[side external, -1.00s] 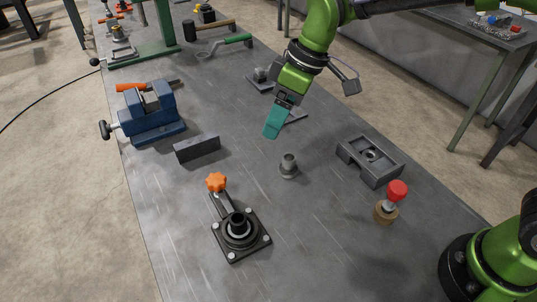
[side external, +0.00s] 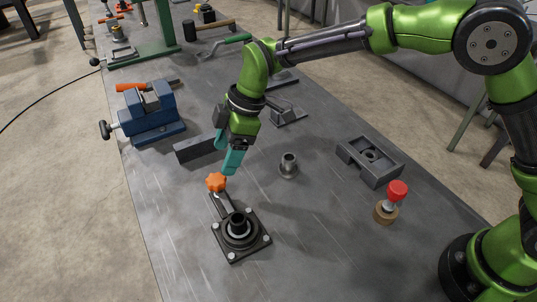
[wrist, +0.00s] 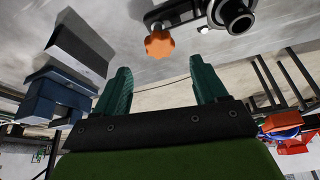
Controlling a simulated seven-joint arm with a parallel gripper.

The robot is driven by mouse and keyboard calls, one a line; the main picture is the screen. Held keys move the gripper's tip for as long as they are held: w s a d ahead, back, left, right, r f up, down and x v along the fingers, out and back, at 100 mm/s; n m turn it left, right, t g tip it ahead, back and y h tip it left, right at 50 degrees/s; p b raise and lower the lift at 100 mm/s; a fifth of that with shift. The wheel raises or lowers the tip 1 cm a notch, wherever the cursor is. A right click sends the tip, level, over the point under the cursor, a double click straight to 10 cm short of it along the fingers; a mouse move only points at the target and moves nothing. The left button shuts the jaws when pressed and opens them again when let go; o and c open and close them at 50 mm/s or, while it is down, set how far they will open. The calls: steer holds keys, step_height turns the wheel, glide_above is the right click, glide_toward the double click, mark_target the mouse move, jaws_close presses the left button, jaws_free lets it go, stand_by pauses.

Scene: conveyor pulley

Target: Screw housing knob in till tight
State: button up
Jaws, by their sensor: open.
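The housing knob is an orange lobed knob (side external: 216,182) on the arm of a black bearing housing (side external: 240,232) that lies on the grey bench. In the wrist view the knob (wrist: 159,43) shows ahead of the fingers, near the middle, with the housing (wrist: 235,14) to its right. My gripper (side external: 233,162) has teal fingers and is just above and to the right of the knob in the side view. In the wrist view the two fingers (wrist: 160,88) are spread apart with nothing between them. How far the knob's stem sits in the housing cannot be seen.
A grey block (side external: 197,148) and a blue vise (side external: 150,115) lie behind and left of my gripper. A grey flanged bushing (side external: 288,166) stands to the right. A grey fixture block (side external: 369,160) and a red-topped part (side external: 396,192) are farther right. The bench's front left is clear.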

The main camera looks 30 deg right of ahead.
mark_target(216, 179)
steer(key=x, duration=0.7)
steer(key=c, duration=1.1)
steer(key=shift+o, duration=0.2)
